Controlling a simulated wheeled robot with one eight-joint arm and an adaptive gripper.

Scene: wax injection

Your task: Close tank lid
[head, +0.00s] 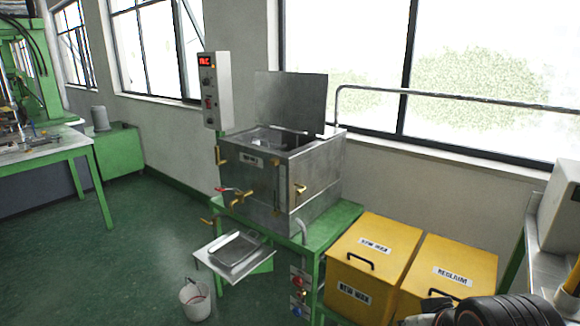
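The tank lid (291,101) is a flat grey metal plate standing upright, raised at the back of the tank. The tank (255,188) is a steel box with brass valves on its front and side, set on a green stand. Its top opening (272,138) is uncovered, and part of the inside shows. Dark ribbed parts of my arm show at the lower right edge, well apart from the tank and lid. My gripper's fingertips are not in view.
A control box (210,90) with a red display stands left of the lid. Two yellow bins (373,258) sit right of the tank. A metal pipe (440,94) runs along the windows behind. A tray (235,252) and a white bucket (196,301) are in front. Floor is clear at left.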

